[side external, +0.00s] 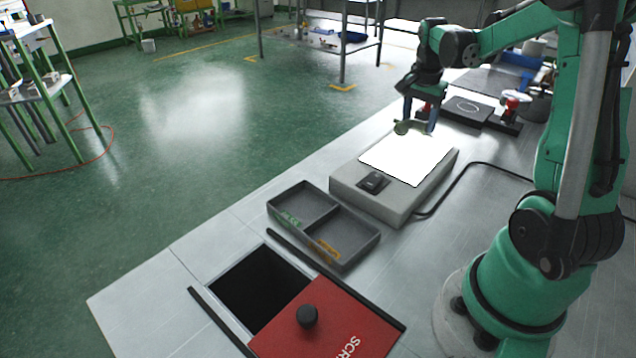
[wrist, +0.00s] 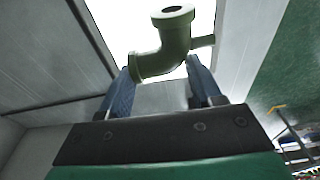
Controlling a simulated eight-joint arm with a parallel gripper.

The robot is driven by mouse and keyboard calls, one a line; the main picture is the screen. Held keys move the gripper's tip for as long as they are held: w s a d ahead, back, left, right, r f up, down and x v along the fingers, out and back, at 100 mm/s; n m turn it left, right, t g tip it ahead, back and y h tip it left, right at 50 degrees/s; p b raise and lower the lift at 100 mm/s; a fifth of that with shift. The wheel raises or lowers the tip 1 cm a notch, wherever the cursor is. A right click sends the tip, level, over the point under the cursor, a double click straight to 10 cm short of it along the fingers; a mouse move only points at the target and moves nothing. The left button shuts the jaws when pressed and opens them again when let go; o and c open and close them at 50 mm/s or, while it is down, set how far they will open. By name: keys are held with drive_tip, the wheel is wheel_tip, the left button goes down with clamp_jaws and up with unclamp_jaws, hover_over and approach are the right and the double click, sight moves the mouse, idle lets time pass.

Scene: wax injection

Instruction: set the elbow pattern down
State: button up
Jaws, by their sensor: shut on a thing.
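The elbow pattern (wrist: 168,47) is a green bent pipe with flanged ends and a short side stub. In the wrist view it sits between the two blue fingers of my gripper (wrist: 165,85), which is shut on it. In the side view my gripper (side external: 418,122) is over the far part of a bright white lit panel (side external: 405,160), with the elbow pattern (side external: 402,127) small at its fingertips. The panel is the top of a grey box (side external: 375,203). I cannot tell whether the pattern touches the panel.
A grey two-compartment tray (side external: 322,224) with a green and an orange label stands nearer the camera. A red lid (side external: 335,325) with a black knob partly covers a dark opening (side external: 257,290). A black cable (side external: 450,190) runs right of the box. Dark equipment (side external: 465,108) stands behind it.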

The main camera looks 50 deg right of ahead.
sight(412, 149)
drive_tip(key=shift+f, duration=2)
drive_tip(key=shift+f, duration=0.15)
drive_tip(key=o, duration=1.2)
drive_tip(key=shift+o, duration=0.2)
drive_tip(key=r, duration=0.4)
drive_tip(key=a+r, duration=0.1)
drive_tip(key=r, duration=0.7)
drive_tip(key=shift+a, duration=0.35)
drive_tip(key=a+f+n+t, duration=0.1)
drive_tip(key=a+n+t, duration=0.2)
drive_tip(key=a+n, duration=0.6)
drive_tip(key=a+f+n+t+y, duration=0.1)
drive_tip(key=a+n+t, duration=0.3)
drive_tip(key=a+n, duration=0.5)
drive_tip(key=a+f, duration=0.1)
drive_tip(key=a, duration=0.5)
drive_tip(key=shift+f+y, duration=0.25)
drive_tip(key=shift+y, duration=0.05)
